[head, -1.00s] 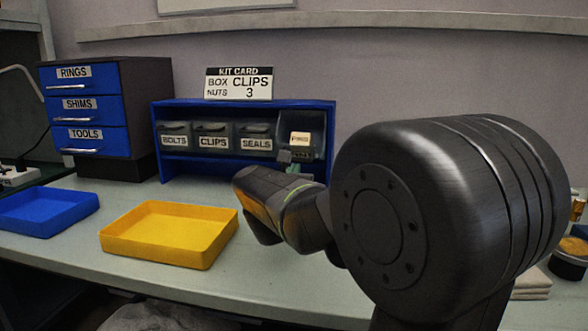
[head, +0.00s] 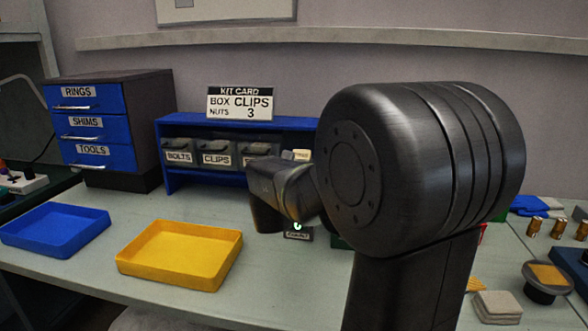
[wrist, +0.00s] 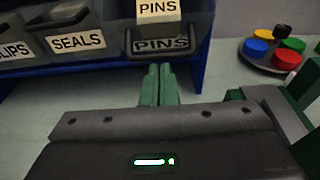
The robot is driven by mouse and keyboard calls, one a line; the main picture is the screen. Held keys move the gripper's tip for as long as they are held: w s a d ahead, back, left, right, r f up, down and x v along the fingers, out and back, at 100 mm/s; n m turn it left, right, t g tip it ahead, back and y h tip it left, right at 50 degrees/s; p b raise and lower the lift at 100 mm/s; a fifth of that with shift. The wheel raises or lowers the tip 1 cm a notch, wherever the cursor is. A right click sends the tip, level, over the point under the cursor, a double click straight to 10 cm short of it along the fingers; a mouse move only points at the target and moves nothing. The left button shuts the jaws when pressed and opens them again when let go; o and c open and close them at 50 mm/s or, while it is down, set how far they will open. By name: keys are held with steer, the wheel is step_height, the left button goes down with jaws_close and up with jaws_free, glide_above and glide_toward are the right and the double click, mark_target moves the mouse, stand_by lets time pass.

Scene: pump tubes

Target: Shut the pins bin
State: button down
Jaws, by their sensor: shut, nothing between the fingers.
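The pins bin (wrist: 184,22) is a dark grey bin at the right end of the blue rack, at the top of the wrist view. A cream PINS label (wrist: 158,10) shows above a dark PINS plate (wrist: 160,44) framed by the bin's handle. In the head view the bin is mostly hidden behind my arm; only its cream label (head: 301,155) shows clearly. How far it stands open is hard to tell. My gripper (wrist: 158,70) has its green fingers together and empty, just below the handle in the picture. Whether they touch it cannot be told.
The seals bin (wrist: 75,38) and clips bin (head: 216,158) sit left of it in the blue rack (head: 165,145). A round tray of coloured caps (wrist: 262,62) stands to the right. A yellow tray (head: 180,276) and a blue tray (head: 55,246) lie in front.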

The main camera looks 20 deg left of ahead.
mark_target(297, 157)
steer(key=shift+w+a+r+g+h+p, duration=0.15)
steer(key=shift+w+r+g+p, duration=0.55)
steer(key=shift+p, duration=2.05)
steer(key=shift+w+a+r+g+h+p, duration=0.1)
steer(key=shift+w+r+g+p, duration=0.65)
steer(key=shift+p, duration=2.05)
steer(key=shift+w+a+r+g+h+p, duration=0.25)
steer(key=shift+r+p, duration=0.9)
steer(key=shift+p, duration=1.6)
steer(key=shift+s+d+r, duration=0.1)
steer(key=shift+d+r, duration=0.05)
steer(key=shift+r, duration=0.05)
